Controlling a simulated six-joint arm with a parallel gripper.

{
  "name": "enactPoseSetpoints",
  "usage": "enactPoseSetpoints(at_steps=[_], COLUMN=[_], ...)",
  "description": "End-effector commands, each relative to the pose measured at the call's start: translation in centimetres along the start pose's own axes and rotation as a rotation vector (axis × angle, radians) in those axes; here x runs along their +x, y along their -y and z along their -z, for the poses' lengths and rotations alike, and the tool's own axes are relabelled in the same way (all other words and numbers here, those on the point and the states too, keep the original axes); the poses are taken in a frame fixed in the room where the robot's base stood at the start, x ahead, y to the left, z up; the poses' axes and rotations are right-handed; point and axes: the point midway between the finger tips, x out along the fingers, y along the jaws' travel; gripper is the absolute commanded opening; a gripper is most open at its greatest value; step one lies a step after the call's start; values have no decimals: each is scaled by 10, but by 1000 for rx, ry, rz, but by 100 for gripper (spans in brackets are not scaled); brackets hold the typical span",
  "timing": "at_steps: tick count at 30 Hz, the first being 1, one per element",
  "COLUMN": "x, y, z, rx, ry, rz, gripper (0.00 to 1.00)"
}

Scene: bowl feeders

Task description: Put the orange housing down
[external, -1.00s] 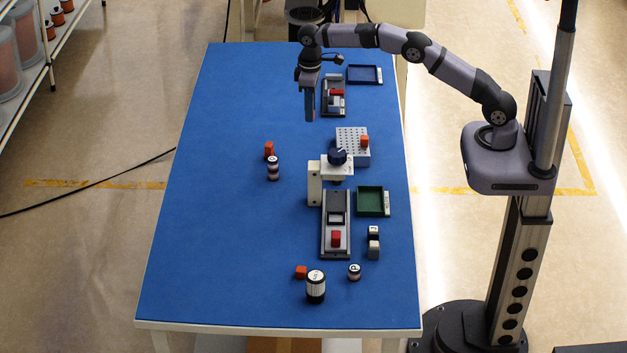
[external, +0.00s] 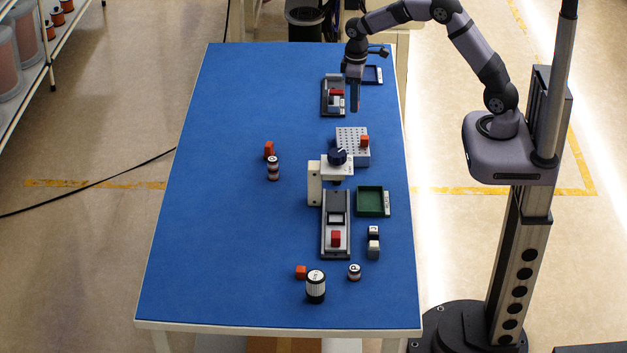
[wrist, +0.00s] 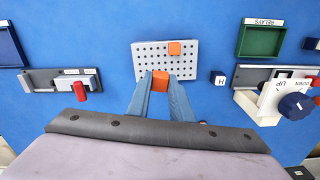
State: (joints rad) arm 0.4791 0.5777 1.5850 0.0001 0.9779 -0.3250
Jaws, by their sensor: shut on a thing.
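My gripper (external: 354,108) hangs over the far right part of the blue table, by the far fixture, with its fingers pointing down. In the wrist view its fingers (wrist: 161,95) are shut on an orange housing (wrist: 160,80), held at the fingertips. It appears in front of the near edge of a pale perforated board (wrist: 150,60); I cannot tell its height above the table. The held housing is not clear in the external view. Another orange block (wrist: 174,48) sits on the board, and it also shows in the external view (external: 364,141).
The far fixture with a red handle (external: 336,92) stands beside my gripper, near a blue tray (external: 373,75). A white fixture with a dark blue knob (external: 337,156) and a green tray (external: 370,201) lie nearer. The table's left side is mostly clear.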

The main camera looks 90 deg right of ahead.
Motion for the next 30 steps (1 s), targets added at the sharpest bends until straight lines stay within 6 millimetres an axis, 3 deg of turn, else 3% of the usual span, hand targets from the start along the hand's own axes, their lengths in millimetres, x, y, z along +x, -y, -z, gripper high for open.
enactPoseSetpoints(at_steps=[16, 30], x=[10, 66], y=[-4, -4], z=[12, 12], rx=[-156, -154], ry=[3, 2], rz=[1, 1], gripper=[0, 0])
